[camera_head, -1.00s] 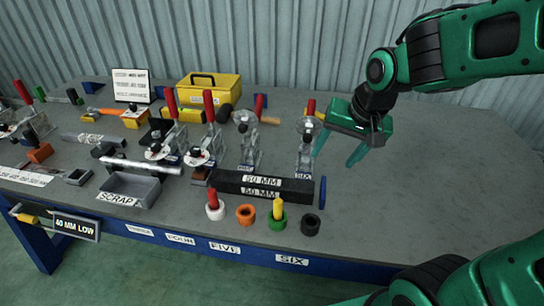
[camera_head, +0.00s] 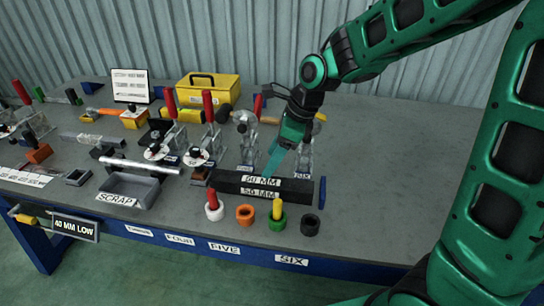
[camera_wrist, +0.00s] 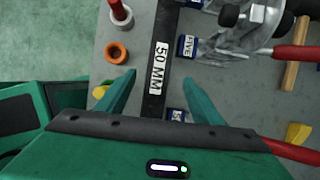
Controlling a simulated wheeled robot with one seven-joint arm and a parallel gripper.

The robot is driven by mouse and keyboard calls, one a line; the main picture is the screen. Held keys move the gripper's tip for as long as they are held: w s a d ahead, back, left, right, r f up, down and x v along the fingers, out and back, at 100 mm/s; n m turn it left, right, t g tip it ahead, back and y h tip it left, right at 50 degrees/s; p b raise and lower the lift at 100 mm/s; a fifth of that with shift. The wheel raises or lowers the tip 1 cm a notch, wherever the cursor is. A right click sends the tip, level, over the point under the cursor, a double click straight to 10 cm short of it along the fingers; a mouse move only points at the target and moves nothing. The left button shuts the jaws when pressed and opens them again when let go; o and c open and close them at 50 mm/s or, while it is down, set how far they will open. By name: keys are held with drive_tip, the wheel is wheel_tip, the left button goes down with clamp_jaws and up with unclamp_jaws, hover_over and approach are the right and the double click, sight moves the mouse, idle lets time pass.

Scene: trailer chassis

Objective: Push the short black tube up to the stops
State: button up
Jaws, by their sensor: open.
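The short black tube (camera_head: 235,182) is a dark square bar with white "50 MM" labels, lying along the bench near its front edge. In the wrist view the tube (camera_wrist: 154,88) runs between my two spread fingers. My gripper (camera_head: 272,164) points down over the tube; it also shows in the wrist view (camera_wrist: 160,88), open and empty. I cannot tell whether a finger touches the tube. Blue blocks labelled "FIVE" (camera_wrist: 188,46) and "SIX" (camera_wrist: 177,115) sit beside the tube, on the clamp side. A gap shows between tube and blocks. My arm partly hides the clamp behind.
Toggle clamps with red handles (camera_head: 208,105) stand behind the tube. White, orange (camera_head: 245,214), green and black rings stand in front of it. A blue upright piece (camera_head: 322,192) is near its right end. A grey scrap tray (camera_head: 130,188) is left. The bench's right side is clear.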

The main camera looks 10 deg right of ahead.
sight(266, 181)
drive_tip(key=x, duration=1.1)
drive_tip(key=shift+s+a+r, duration=0.1)
drive_tip(key=shift+a, duration=0.05)
clamp_jaws()
drive_tip(key=shift+s+d, duration=0.15)
drive_tip(key=shift+d, duration=0.35)
drive_tip(key=shift+s+d, duration=0.2)
drive_tip(key=shift+d, duration=0.3)
idle(0.6)
drive_tip(key=shift+w+d, duration=0.15)
drive_tip(key=shift+w, duration=0.1)
unclamp_jaws()
drive_tip(key=shift+r, duration=0.1)
